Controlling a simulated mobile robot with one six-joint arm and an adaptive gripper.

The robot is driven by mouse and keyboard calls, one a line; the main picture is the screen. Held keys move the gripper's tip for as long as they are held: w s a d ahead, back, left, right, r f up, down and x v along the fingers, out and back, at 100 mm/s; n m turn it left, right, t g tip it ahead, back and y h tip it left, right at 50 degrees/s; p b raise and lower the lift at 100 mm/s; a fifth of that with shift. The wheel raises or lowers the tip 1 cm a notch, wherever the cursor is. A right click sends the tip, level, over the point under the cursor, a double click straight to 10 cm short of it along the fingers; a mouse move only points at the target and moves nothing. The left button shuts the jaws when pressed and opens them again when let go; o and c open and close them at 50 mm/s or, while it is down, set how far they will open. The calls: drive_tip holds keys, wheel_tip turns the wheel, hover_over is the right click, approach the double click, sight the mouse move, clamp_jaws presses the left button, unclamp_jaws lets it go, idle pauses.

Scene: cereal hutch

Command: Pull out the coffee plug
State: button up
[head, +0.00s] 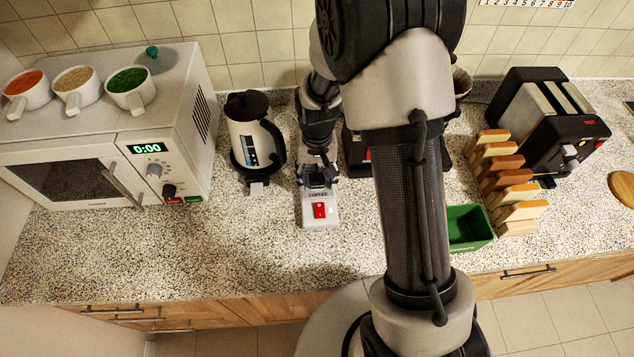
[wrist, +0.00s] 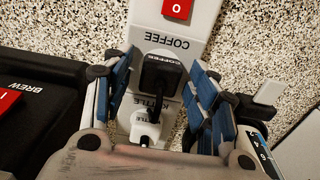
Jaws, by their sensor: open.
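The coffee plug (wrist: 160,77) is black with a COFFEE label and sits in the white power strip (wrist: 192,25), at the socket marked COFFEE. The strip also shows in the head view (head: 319,212), lying on the counter. My gripper (wrist: 158,75) is open, with one blue-padded finger on each side of the black plug. I cannot tell whether the fingers touch it. A white plug (wrist: 146,130) sits at the KETTLE socket behind it. In the head view my gripper (head: 318,180) is over the strip and hides most of the plug.
A red switch (head: 320,210) is on the strip's near end. The kettle (head: 250,135) stands left of my gripper, beside the microwave (head: 120,140). The coffee maker (wrist: 30,110) is close by. A green bin (head: 468,228), a bread rack and a toaster (head: 545,120) are at right. The front counter is clear.

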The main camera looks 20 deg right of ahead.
sight(317, 177)
drive_tip(key=shift+c, duration=0.4)
idle(0.6)
clamp_jaws()
idle(0.5)
drive_tip(key=shift+r, duration=0.2)
drive_tip(key=shift+r+p, duration=2.2)
drive_tip(key=shift+r, duration=0.65)
